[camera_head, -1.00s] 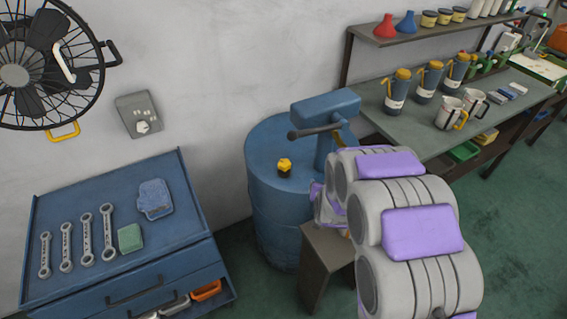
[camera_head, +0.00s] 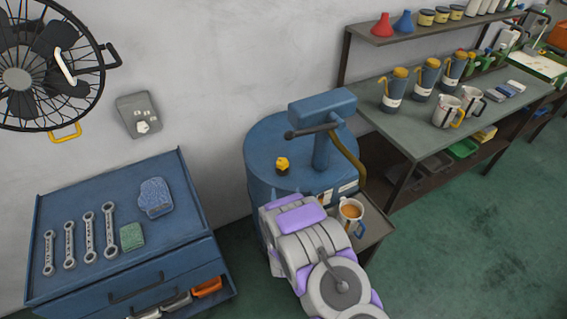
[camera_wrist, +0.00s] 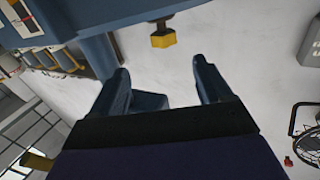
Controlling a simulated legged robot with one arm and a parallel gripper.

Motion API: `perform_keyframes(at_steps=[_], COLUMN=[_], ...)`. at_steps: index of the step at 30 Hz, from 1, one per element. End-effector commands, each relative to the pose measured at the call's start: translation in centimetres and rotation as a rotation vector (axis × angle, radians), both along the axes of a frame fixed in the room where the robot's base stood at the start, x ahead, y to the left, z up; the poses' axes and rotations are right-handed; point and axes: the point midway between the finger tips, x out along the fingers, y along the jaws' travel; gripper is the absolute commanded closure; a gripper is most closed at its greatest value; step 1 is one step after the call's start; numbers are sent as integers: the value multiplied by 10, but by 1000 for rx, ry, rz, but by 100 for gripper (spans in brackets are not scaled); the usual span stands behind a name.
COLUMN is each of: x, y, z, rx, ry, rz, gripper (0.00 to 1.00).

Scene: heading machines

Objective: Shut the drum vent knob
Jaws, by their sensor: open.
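The drum vent knob (camera_head: 282,164) is a small yellow knob on a dark base, standing on top of the blue drum (camera_head: 263,135). In the wrist view the knob (camera_wrist: 163,38) appears upside down, beyond the fingers and roughly between them across the picture. My gripper (camera_wrist: 160,68) is open, its two dark blue fingers wide apart with nothing held. The knob is clear of the fingers.
A blue pump (camera_head: 322,108) with a dark handle rises from the drum, right of the knob. A mug of brown liquid (camera_head: 350,212) stands on a low stand (camera_head: 372,233) beside my arm. A blue tool cabinet (camera_head: 110,275) is at left, a workbench (camera_head: 425,135) at right.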

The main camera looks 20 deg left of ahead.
Motion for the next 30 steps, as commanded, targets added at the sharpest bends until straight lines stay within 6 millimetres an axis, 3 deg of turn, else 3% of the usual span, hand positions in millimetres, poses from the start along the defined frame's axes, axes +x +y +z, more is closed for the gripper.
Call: perform_keyframes(at_steps=[18, 30], x=[90, 133], y=[38, 63], z=[-1, -3], rx=[1, -6], ry=[4, 5], rz=[-1, 1], gripper=[22, 22])
